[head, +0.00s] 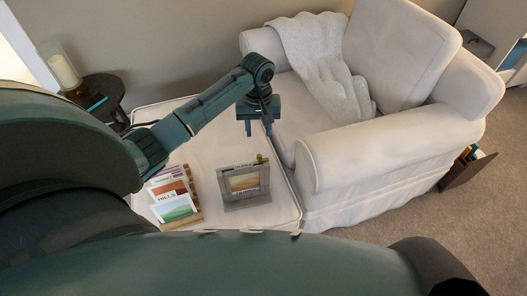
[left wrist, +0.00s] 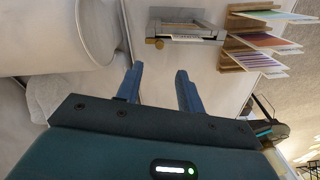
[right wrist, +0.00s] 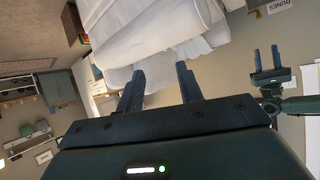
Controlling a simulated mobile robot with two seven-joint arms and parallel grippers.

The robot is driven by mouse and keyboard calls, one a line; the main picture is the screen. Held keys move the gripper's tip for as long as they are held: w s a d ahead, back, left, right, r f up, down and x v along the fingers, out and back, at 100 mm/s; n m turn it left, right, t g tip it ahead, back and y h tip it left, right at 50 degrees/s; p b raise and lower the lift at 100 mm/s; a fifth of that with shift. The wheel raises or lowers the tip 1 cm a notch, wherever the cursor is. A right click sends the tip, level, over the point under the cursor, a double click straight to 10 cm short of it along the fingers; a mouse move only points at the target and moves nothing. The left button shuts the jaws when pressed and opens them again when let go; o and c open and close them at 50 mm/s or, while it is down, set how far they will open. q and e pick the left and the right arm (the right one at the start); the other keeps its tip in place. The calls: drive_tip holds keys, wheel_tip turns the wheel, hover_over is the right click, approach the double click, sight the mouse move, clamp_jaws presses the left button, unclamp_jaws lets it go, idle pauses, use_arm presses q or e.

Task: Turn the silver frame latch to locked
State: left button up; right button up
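A silver picture frame (head: 231,205) with a landscape picture stands on the cream ottoman (head: 208,153). A small brass latch knob (head: 260,158) sits at its top right corner. In the left wrist view the frame (left wrist: 190,38) is seen from above, and the knob (left wrist: 159,43) lies just beyond the fingertips. My left gripper (head: 259,129) is open and empty, above and apart from the frame. Its spread fingers also show in the left wrist view (left wrist: 158,74). My right gripper (right wrist: 160,76) is open and empty, away from the frame. The latch's exact angle is too small to tell.
A wooden rack of cards (head: 181,222) stands left of the frame on the ottoman. A white armchair (head: 400,150) with a grey throw (head: 318,52) is close on the right. A dark side table (head: 108,88) with a candle is at the back left.

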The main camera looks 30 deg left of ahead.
use_arm(q)
wheel_tip(320, 180, down, 11)
drive_tip(key=shift+f+b, duration=0.15)
drive_tip(key=shift+b, duration=0.75)
drive_tip(key=shift+c, duration=0.4)
clamp_jaws()
